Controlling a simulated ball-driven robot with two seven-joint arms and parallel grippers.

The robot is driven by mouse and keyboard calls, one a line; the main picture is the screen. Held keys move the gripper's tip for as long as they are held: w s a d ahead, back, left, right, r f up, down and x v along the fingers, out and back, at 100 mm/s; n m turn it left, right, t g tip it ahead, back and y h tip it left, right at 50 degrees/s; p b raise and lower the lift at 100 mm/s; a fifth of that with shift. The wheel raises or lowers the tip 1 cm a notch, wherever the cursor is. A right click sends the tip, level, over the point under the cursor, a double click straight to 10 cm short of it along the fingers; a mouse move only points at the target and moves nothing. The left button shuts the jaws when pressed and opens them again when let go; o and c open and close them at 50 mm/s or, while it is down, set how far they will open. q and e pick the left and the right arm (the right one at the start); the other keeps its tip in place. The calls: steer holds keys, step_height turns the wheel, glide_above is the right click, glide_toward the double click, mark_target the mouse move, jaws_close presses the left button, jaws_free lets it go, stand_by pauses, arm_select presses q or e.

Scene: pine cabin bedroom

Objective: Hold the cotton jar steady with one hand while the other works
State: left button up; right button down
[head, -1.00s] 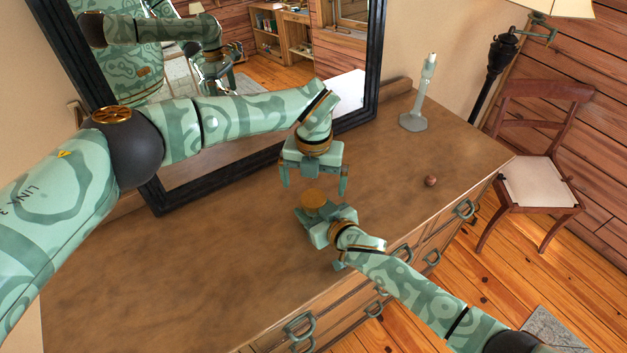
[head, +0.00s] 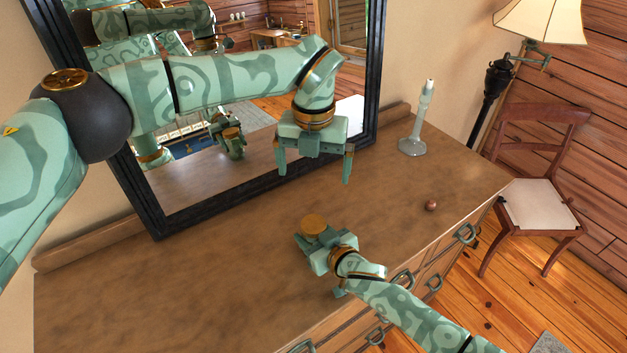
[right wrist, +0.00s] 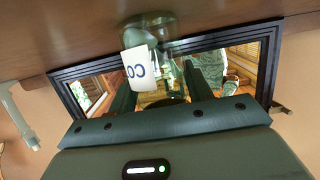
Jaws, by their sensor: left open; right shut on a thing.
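The cotton jar shows in the head view as a round golden-brown lid (head: 313,224) on the dresser top, with its body mostly hidden by my right gripper. In the right wrist view, which is upside down, its pale label (right wrist: 140,66) reads "CO". My right gripper (head: 312,240) is shut on the jar, just below the lid; its fingers (right wrist: 160,95) reach to either side of the jar in the wrist view. The jar looks upright. My left gripper (head: 314,173) is open and empty, pointing down, above and behind the jar and clear of the lid.
A dark-framed mirror (head: 152,205) stands along the back of the dresser (head: 200,270), close behind my left arm. A pale tapered stand (head: 414,140) and a small brown ball (head: 431,205) are to the right. The dresser's left part is clear. A chair (head: 540,205) stands beyond.

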stand_by(0.3)
steer(key=c, duration=0.6)
jaws_free()
steer(key=shift+o, duration=0.2)
steer(key=p+v, duration=0.3)
steer(key=v, duration=1.3)
steer(key=shift+s, duration=0.1)
